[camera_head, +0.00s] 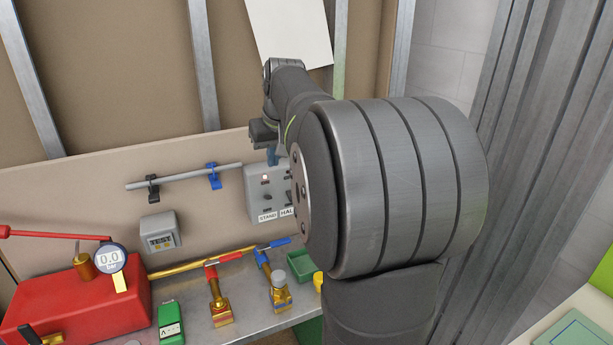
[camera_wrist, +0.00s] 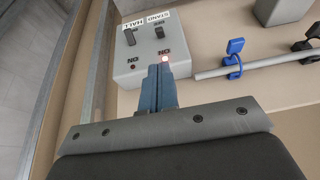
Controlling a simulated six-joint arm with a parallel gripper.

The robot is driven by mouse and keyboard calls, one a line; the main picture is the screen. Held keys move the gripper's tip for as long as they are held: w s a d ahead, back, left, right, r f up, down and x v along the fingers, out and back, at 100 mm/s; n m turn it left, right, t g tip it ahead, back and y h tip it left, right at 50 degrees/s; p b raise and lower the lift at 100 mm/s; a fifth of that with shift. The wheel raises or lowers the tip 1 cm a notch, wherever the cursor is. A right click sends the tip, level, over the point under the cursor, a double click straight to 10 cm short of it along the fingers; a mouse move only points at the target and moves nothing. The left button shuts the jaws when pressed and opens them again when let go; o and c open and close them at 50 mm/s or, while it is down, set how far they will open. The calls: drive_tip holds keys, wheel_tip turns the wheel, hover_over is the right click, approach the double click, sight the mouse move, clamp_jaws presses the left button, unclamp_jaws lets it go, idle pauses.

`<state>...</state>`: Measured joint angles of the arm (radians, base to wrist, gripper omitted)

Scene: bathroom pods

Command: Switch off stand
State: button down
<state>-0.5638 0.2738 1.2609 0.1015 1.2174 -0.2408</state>
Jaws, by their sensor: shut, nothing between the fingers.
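A grey switch box (camera_head: 256,201) is fixed to the beige back panel and also shows in the wrist view (camera_wrist: 123,72). I cannot tell whether the tips touch the box.
A grey rail (camera_head: 190,176) with a blue clip (camera_head: 213,177) and a black clip (camera_head: 153,190) runs left of the box. Below are a small meter (camera_head: 160,233), a red tank with a gauge (camera_head: 111,258), and brass valves (camera_head: 219,305). My arm hides the right side.

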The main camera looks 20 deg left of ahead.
drive_tip(key=shift+w+a+f+h, duration=0.3)
drive_tip(key=shift+w+a+f, duration=0.35)
drive_tip(key=shift+a, duration=0.1)
drive_tip(key=shift+f, duration=0.1)
approach(267, 195)
drive_tip(key=x, duration=0.5)
drive_tip(key=shift+d+f, duration=0.1)
drive_tip(key=shift+f, duration=0.1)
drive_tip(key=shift+s, duration=0.1)
